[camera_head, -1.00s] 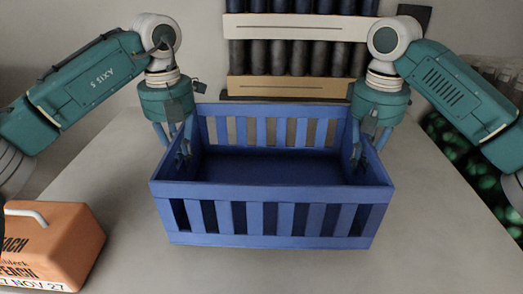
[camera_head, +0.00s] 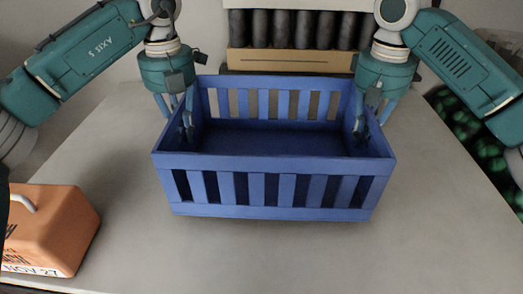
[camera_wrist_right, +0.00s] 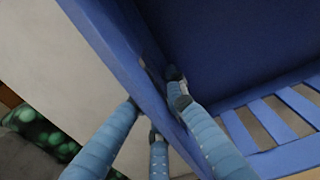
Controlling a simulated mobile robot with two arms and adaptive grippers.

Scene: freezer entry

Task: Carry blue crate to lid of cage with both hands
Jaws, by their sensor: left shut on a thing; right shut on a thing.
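The blue crate (camera_head: 270,190), open-topped with slatted sides, is upright and level over a grey surface (camera_head: 270,255) in the head view. I cannot tell whether its base touches that surface. It looks empty. My left gripper (camera_head: 178,120) is shut on its left side wall, and my right gripper (camera_head: 365,122) is shut on its right side wall. In the right wrist view, the fingers of my right gripper (camera_wrist_right: 165,105) straddle the crate's blue wall (camera_wrist_right: 118,50). I cannot make out a cage or its lid for certain.
An orange box (camera_head: 50,230) with a white handle and printed text is at the lower left, apart from the crate. Dark cylinders in a pale rack (camera_head: 290,60) stand behind. Green round things (camera_head: 470,140) lie at the right edge. The surface in front is clear.

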